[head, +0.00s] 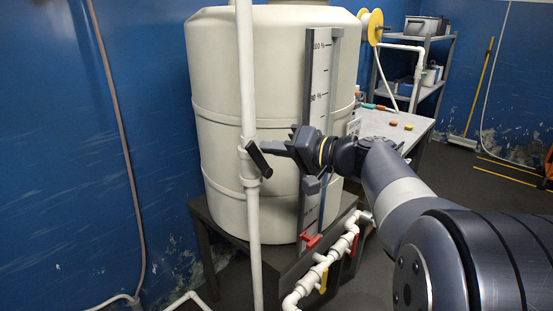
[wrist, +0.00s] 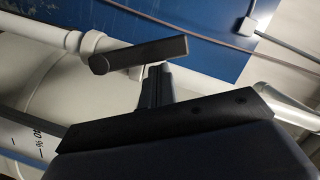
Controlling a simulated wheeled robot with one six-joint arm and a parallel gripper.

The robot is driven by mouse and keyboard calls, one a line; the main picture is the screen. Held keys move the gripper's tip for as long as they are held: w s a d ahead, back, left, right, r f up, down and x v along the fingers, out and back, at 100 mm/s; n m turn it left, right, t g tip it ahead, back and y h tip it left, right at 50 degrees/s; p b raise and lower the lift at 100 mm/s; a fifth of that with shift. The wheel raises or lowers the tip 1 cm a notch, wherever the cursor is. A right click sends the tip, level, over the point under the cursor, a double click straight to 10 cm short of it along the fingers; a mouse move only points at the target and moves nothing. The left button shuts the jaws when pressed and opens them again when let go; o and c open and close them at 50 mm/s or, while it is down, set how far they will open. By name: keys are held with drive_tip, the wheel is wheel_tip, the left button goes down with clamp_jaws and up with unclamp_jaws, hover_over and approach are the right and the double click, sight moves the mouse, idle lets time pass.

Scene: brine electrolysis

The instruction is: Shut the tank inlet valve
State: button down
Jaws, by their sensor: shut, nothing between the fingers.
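The inlet valve has a black lever handle (head: 260,160) on a white vertical pipe (head: 246,90) in front of the large cream tank (head: 275,120). In the head view the lever slants down to the right across the pipe. In the wrist view the lever (wrist: 140,54) lies at a slant near the top, with the white valve body (wrist: 93,42) at its left end. My gripper (head: 266,148) is shut and empty. Its fingertips (wrist: 157,74) are right beside the lever; I cannot tell whether they touch it.
A grey level gauge board (head: 318,80) stands on the tank's front. Below, a white pipe (head: 338,248) carries red and yellow valve handles. A grey table (head: 400,126) with small items is behind my arm. A blue wall (head: 50,150) is at left.

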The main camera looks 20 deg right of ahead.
sight(252, 157)
drive_tip(key=n+b, duration=0.1)
drive_tip(key=b, duration=0.1)
drive_tip(key=a+f+b, duration=0.1)
drive_tip(key=b, duration=0.1)
drive_tip(key=s+n+b, duration=0.1)
drive_tip(key=b, duration=0.1)
drive_tip(key=shift+s+a+f+n+h, duration=0.1)
drive_tip(key=shift+a+f+n+h, duration=0.2)
drive_tip(key=shift+a+h, duration=0.1)
drive_tip(key=n+b, duration=0.1)
drive_tip(key=b, duration=0.1)
drive_tip(key=a+n+b, duration=0.1)
drive_tip(key=b, duration=0.1)
drive_tip(key=shift+s+f+h+b, duration=0.3)
drive_tip(key=shift+s+f, duration=0.05)
drive_tip(key=shift+s, duration=0.05)
drive_tip(key=n+b, duration=0.1)
drive_tip(key=b, duration=0.2)
drive_tip(key=s+a+f+n+h+b, duration=0.1)
drive_tip(key=n+b, duration=0.1)
drive_tip(key=a+f+n+t+b, duration=0.1)
drive_tip(key=b, duration=0.2)
drive_tip(key=shift+s+h+b, duration=0.15)
drive_tip(key=shift+h+b, duration=0.2)
drive_tip(key=shift+h, duration=0.05)
drive_tip(key=shift+n, duration=0.3)
